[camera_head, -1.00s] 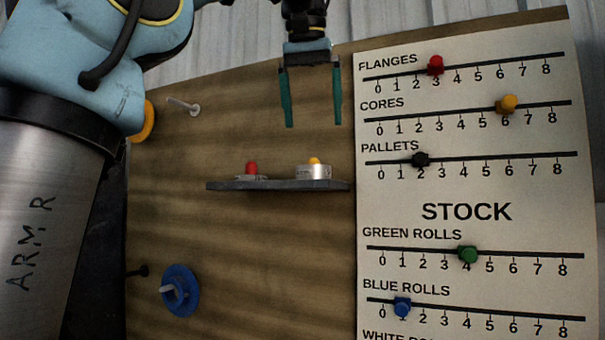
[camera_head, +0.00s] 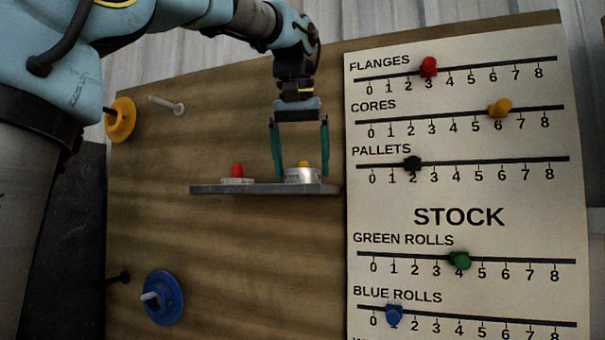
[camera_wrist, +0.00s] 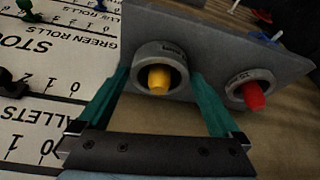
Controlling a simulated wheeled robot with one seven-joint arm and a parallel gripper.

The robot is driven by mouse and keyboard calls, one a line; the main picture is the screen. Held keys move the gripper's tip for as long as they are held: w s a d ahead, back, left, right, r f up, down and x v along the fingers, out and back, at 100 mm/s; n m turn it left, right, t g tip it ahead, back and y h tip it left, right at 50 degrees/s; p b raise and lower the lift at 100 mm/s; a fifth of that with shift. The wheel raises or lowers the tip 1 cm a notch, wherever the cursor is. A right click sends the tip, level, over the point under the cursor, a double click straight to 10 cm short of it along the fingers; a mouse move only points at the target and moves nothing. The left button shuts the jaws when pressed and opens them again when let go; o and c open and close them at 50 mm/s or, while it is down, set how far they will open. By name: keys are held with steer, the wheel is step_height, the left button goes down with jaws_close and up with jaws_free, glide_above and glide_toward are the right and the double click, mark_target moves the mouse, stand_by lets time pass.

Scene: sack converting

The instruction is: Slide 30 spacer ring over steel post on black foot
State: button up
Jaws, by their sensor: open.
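A thick grey metal ring (camera_head: 301,177) sits around a yellow peg (camera_head: 303,164) at the right end of a dark shelf (camera_head: 262,189). In the wrist view the ring (camera_wrist: 160,48) carries dark lettering that I cannot read for certain. A flatter ring (camera_head: 238,182) sits around a red peg (camera_head: 237,170) to its left. My gripper (camera_head: 300,173) is open above the shelf, pointing down, with one green finger on each side of the thick ring. I cannot tell whether the fingers touch it. I cannot clearly pick out a steel post on a black foot.
Left on the wooden board are a pale peg (camera_head: 167,104), a yellow disc (camera_head: 120,121), a blue disc (camera_head: 164,298) on a peg and a small black peg (camera_head: 119,278). A white stock chart (camera_head: 470,190) with coloured sliders lies right of the shelf.

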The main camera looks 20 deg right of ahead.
steer(key=shift+w+f, duration=0.1)
steer(key=shift+f, duration=0.25)
steer(key=shift+c, duration=0.2)
steer(key=c, duration=1.5)
jaws_close()
steer(key=shift+r, duration=0.15)
